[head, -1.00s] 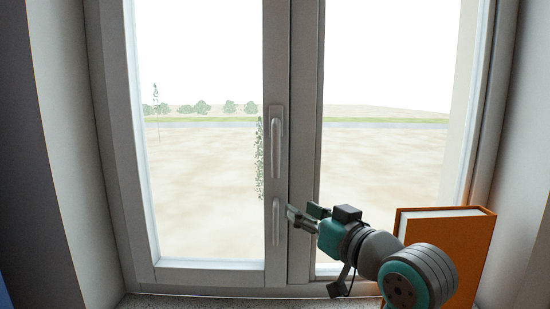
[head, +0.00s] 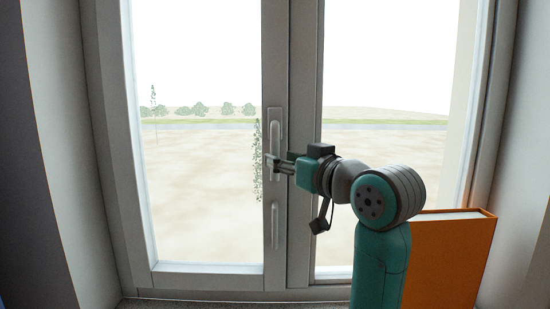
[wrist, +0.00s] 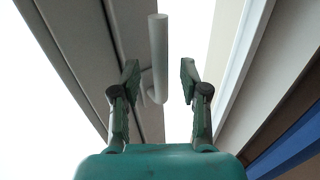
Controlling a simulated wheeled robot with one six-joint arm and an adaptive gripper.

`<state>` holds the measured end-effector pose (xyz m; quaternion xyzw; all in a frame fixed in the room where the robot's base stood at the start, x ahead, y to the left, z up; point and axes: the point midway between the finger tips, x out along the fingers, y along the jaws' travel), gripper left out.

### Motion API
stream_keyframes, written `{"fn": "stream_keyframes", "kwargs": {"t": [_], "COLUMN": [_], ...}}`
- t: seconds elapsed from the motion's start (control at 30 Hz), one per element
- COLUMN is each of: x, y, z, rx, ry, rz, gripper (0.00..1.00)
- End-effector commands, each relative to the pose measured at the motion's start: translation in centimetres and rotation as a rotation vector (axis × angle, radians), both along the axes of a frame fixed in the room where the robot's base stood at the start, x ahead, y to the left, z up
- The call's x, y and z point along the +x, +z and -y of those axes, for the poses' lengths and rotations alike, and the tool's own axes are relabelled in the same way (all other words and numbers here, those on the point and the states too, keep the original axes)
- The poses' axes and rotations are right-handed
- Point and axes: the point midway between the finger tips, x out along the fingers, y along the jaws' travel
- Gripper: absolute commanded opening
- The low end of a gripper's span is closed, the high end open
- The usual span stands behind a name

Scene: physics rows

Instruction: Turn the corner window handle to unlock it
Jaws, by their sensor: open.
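Two pale handles sit one above the other on the window's middle stile. The upper handle (head: 275,138) and the lower handle (head: 275,225) both stand vertical. My gripper (head: 270,161) is at the lower end of the upper handle, which it partly hides in the head view. In the wrist view my gripper (wrist: 159,80) is open, with one finger on each side of a pale handle bar (wrist: 158,50). Gaps show between the bar and both fingers there. I cannot tell how deep the bar sits between them.
The window frame (head: 304,190) is grey, with glass panes on both sides of the stile. An orange book-like box (head: 450,262) stands on the sill at the right, close behind my arm. The sill's left part is clear.

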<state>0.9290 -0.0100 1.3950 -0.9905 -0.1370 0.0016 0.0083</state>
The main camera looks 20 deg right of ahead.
Motion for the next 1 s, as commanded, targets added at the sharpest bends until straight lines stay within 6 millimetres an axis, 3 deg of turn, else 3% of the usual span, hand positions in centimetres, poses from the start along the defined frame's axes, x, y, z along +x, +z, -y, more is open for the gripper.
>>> {"fn": "stream_keyframes", "kwargs": {"t": [0.23,0.63,0.8,1.0], "x": [2.8,3.4,3.4,3.4], "y": [0.0,0.0,0.0,0.0], "z": [-0.8,-0.9,-0.9,-0.9], "rx": [0.000,-0.001,-0.001,-0.001], "ry": [0.001,-0.001,0.000,0.000], "rz": [0.000,0.001,0.001,0.001], "gripper": [0.45,0.45,0.02,0.00]}}
